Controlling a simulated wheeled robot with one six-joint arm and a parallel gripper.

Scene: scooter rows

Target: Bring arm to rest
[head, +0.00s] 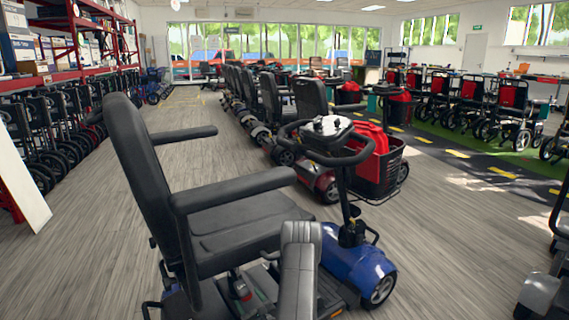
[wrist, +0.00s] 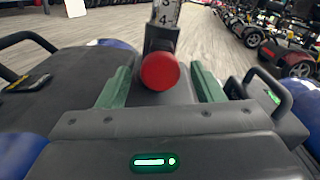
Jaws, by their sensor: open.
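My gripper (wrist: 163,76) shows in the wrist view with its two green fingers spread apart. A round red knob (wrist: 160,71) sits between the fingers, with a gap on each side. It is on a dark mount below a pale strip (wrist: 165,13) marked with the numerals 3 and 4. In the head view, a grey link of my arm rises at the bottom middle, in front of a blue scooter (head: 352,262) with a black seat (head: 235,228). My gripper cannot be made out in the head view.
The scooter's armrest (head: 232,188) and handlebar (head: 325,150) stand close by. A red scooter with a black basket (head: 378,172) is just beyond. A row of scooters runs back. Folded wheelchairs (head: 50,135) line the left shelves. The wooden aisle (head: 100,225) on the left is clear.

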